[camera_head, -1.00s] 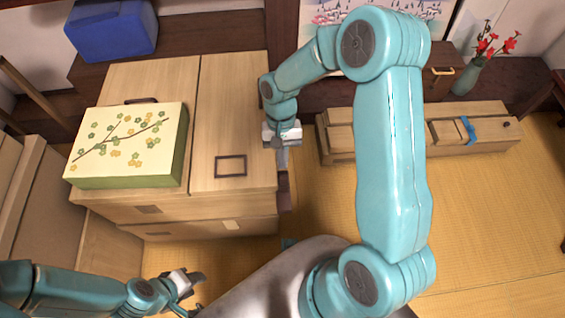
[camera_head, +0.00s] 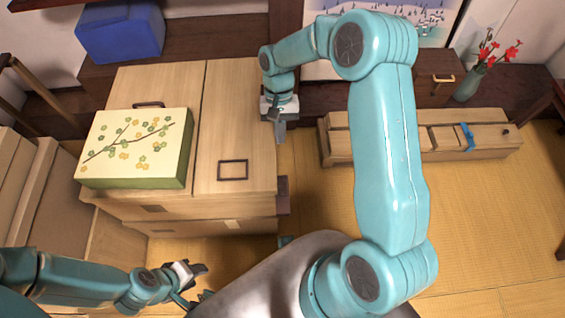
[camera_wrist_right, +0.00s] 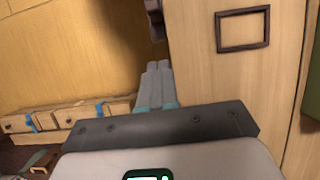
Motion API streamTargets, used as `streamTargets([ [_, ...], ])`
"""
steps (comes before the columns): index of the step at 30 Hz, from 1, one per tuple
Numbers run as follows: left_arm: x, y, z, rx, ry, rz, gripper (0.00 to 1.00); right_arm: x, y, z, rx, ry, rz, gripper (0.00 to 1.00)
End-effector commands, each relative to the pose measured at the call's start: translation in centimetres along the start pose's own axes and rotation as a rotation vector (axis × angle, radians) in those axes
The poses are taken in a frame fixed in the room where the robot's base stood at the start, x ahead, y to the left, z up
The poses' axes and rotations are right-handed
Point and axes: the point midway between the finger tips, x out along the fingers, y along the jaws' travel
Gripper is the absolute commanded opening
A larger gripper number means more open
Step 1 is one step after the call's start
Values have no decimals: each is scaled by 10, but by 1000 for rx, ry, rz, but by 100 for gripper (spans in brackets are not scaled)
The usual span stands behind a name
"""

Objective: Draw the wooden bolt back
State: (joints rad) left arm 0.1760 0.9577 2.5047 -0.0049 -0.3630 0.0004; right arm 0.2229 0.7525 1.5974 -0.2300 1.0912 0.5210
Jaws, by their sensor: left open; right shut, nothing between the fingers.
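A dark brown wooden piece (camera_head: 283,193) sticks out from the right side of the pale wooden cabinet (camera_head: 232,125). It looks like the bolt, but I cannot tell for sure. A dark piece (camera_wrist_right: 155,22) also shows at the cabinet's edge in the right wrist view, beyond my fingers. My right gripper (camera_head: 280,136) is shut and empty beside the cabinet's right edge, apart from the dark piece. Its two grey fingers (camera_wrist_right: 158,72) lie together in the right wrist view. My left gripper (camera_head: 200,285) is open and empty at the lower left, in front of the cabinet.
A flowered box (camera_head: 138,147) stands on the cabinet's left part, and a blue box (camera_head: 122,32) stands behind. A low wooden chest (camera_head: 470,142) with a blue tie lies at the right, near a vase (camera_head: 468,82) of red flowers. The tatami (camera_head: 480,220) between is clear.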

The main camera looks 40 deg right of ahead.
Motion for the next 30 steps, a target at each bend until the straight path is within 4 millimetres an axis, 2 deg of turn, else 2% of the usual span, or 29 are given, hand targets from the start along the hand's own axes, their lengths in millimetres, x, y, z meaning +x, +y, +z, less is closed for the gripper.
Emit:
streamTargets([
  [1,3,-1,0,0,0,0,43,13,0,0,0,-5,2,0],
  [10,9,-3,0,0,0,0,43,78,-1,2,0,-4,1,0],
  [15,7,-3,0,0,0,0,43,85,-1,26,-1,-1,2,0],
  [18,7,-3,0,0,0,0,43,89,-1,34,-1,0,1,0],
  [30,7,-3,0,0,0,0,43,90,0,38,1,0,0,0],
])
